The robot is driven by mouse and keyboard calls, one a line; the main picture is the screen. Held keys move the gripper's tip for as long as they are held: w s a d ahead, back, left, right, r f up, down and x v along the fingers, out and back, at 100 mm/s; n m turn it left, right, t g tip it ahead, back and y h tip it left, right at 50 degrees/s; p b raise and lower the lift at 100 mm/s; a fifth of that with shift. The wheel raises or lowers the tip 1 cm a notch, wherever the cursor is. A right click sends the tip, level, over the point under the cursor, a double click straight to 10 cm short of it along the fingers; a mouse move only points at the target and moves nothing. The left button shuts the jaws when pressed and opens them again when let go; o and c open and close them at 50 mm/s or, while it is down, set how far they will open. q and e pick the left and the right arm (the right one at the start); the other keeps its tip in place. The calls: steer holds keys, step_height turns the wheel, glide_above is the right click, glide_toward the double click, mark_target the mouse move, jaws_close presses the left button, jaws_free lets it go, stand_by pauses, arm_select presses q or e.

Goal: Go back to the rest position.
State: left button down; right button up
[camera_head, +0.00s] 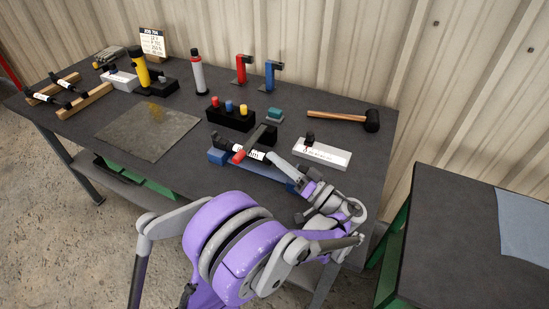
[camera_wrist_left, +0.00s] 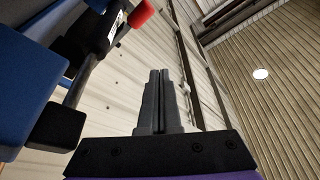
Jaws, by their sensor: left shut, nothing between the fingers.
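My left gripper (camera_head: 271,159) is shut and empty, its grey fingers pointing left beside a dark cylinder with a white label (camera_head: 249,153) in the head view. The cylinder lies on a blue fixture (camera_head: 217,156), near a dark bar with a red tip (camera_head: 238,157). In the left wrist view the two fingers (camera_wrist_left: 160,76) are closed together. The blue fixture (camera_wrist_left: 22,75) and the red tip (camera_wrist_left: 141,14) show at the left, apart from the fingers there. Whether the fingertips touch the cylinder is hard to tell. My right gripper is not in view.
The dark bench (camera_head: 190,180) holds a black block with coloured knobs (camera_head: 231,118), a white box (camera_head: 322,153), a hammer (camera_head: 340,117), and red (camera_head: 241,68) and blue (camera_head: 270,74) brackets. A second table (camera_head: 455,240) stands at the right. A corrugated wall is behind.

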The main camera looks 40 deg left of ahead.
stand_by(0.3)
arm_select(q)
steer(key=s+f+m+t+h+p, duration=0.1)
steer(key=s+m+h, duration=0.1)
steer(key=h, duration=0.1)
steer(key=s+f+m+h+p, duration=0.1)
steer(key=s+m+h+p, duration=0.1)
steer(key=s+h, duration=0.1)
steer(key=s+f+m+t+h+p, duration=0.1)
steer(key=s+f+m+h, duration=0.1)
steer(key=h, duration=0.2)
steer(key=shift+s+m+t, duration=0.3)
steer(key=shift+m, duration=0.1)
steer(key=s+d+m+t+h+p, duration=0.1)
steer(key=s+d+m+h+p, duration=0.1)
steer(key=d+h, duration=0.3)
steer(key=s+d+f+m+t+h+p, duration=0.1)
steer(key=s+d+h, duration=0.3)
steer(key=d, duration=0.7)
steer(key=shift+s+f+m+t+h+p, duration=0.2)
steer(key=shift+s+m+t+h+p, duration=0.2)
steer(key=shift+t+h+p, duration=0.55)
